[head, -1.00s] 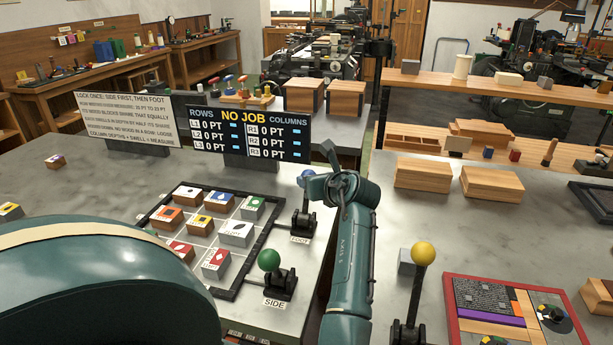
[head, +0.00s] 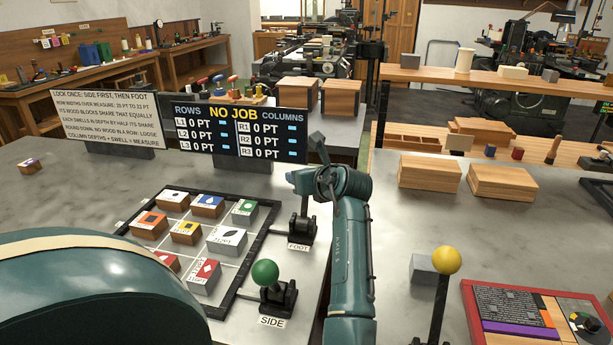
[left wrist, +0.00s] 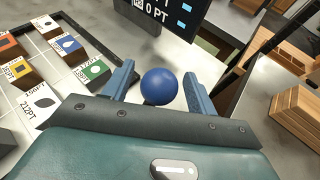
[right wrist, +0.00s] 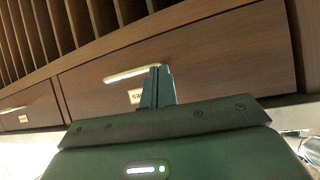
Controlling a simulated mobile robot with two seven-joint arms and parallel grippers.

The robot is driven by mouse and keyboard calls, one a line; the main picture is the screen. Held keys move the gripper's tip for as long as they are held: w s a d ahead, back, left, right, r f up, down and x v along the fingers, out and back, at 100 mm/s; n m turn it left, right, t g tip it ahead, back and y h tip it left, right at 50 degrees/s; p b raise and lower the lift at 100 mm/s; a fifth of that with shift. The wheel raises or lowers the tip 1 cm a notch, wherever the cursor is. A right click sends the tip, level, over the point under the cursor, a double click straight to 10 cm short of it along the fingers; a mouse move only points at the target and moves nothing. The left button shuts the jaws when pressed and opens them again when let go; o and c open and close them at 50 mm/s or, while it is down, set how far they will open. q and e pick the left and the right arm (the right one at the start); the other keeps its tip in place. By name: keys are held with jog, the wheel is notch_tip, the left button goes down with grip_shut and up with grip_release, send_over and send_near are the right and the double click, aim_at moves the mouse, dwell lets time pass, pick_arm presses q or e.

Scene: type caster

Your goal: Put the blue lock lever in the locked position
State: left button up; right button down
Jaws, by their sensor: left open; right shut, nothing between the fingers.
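The blue ball knob (left wrist: 170,86) of the lock lever shows in the left wrist view between the two fingers of my left gripper (left wrist: 159,72). The fingers are open on either side of it; I cannot tell if they touch it. In the head view my left arm covers the blue knob, and the black lever base (head: 301,228) stands behind the FOOT label (head: 298,247). My right gripper (right wrist: 159,72) is shut and empty, in front of a brown wooden drawer (right wrist: 200,60).
The black frame (head: 262,232) holds several blocks to the left. The NO JOB display (head: 238,133) stands behind. A yellow-knobbed lever (head: 446,260) is on the right bench.

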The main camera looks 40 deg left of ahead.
pick_arm(q)
jog(key=shift+c, duration=0.6)
grip_shut()
